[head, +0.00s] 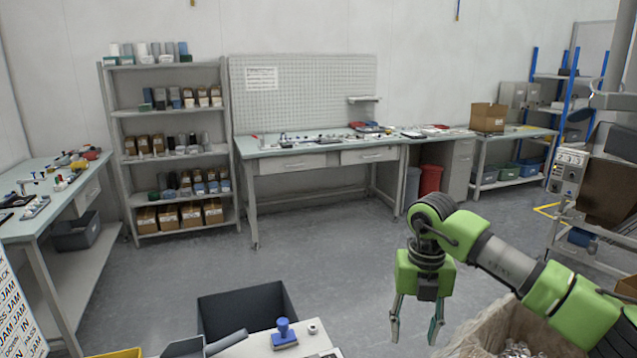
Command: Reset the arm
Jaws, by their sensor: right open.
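My right gripper (416,318) hangs from the green and grey right arm that comes in from the right. Its two fingers point down and stand apart, with nothing between them. It is in the air, left of a large bin with a pale liner (480,335) holding shiny scrap. My left gripper is not in the head view.
A white surface at the bottom holds a blue-handled stamp (284,333) and a small metal part (312,329). A dark open bin (246,308) is behind it. A workbench (250,152), shelf rack (112,75) and left table (20,228) stand farther back. The middle floor is clear.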

